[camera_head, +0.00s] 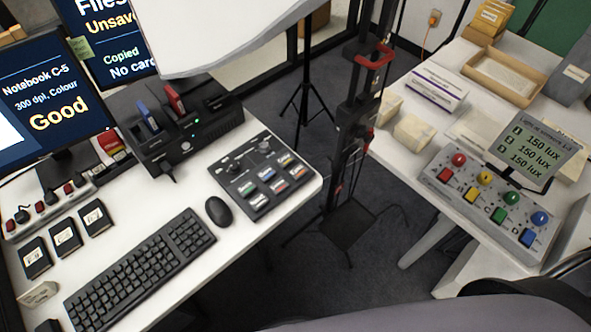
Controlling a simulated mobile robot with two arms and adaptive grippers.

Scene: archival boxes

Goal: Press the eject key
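No key can be read as the eject key; the labels are too small. A dark control pad (263,174) lies on the left desk, right of the mouse, with several coloured keys (267,174) and knobs at its back. Behind it stands a black dock (184,130) with a blue cartridge (148,117) and a red cartridge (174,98) upright in its slots and a small green light. A monitor (50,100) reads "Notebook C-5", "Good"; the one behind (120,45) reads "Unsaved", "Copied", partly cut off. Neither gripper shows.
A black keyboard (140,268), mouse (218,211), small black cards (66,236) and a switch strip (48,207) crowd the left desk. A stand (358,130) rises between the desks. The right table holds a coloured-button box (484,202) and boxes (503,77). A white shape (215,35) hangs overhead.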

